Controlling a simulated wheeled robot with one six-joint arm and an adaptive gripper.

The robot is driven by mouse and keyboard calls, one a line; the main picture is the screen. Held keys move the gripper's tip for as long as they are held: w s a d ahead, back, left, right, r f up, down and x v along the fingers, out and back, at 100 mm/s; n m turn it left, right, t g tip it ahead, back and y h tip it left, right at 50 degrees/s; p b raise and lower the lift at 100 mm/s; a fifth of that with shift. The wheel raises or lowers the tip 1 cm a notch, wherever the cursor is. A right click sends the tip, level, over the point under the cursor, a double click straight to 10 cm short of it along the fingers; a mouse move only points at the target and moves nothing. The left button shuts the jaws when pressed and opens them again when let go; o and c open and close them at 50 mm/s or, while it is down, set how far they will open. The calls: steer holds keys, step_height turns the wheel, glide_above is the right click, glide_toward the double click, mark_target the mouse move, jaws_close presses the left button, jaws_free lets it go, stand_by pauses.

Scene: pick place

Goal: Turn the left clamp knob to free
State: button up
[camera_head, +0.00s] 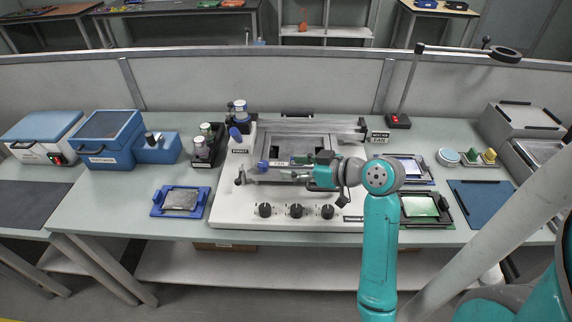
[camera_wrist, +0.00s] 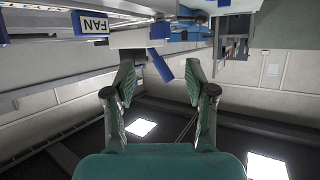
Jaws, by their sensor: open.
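A second small blue piece (camera_head: 262,166) sits on the bar at the front of the frame. My gripper (camera_head: 315,172) is over the machine, pointing left, to the right of both. In the wrist view, which looks upside down, my gripper (camera_wrist: 160,95) is open and empty. A tilted blue knob (camera_wrist: 163,66) shows in line with the gap between its fingers, apparently beyond the tips. I cannot tell how far the knob is turned.
Black knobs (camera_head: 296,210) line the machine's front face. A rack with bottles (camera_head: 205,146) and blue boxes (camera_head: 108,138) stand left. A blue-framed tray (camera_head: 181,201) lies front left. Trays crowd the right.

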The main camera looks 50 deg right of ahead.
mark_target(264, 164)
steer(key=w+a+m+h, duration=0.1)
steer(key=a+m+h, duration=0.4)
steer(key=m+h, duration=0.1)
steer(key=shift+g+h, duration=0.3)
steer(key=shift+g, duration=0.2)
steer(key=x, duration=1.1)
steer(key=shift+c, duration=0.2)
jaws_close()
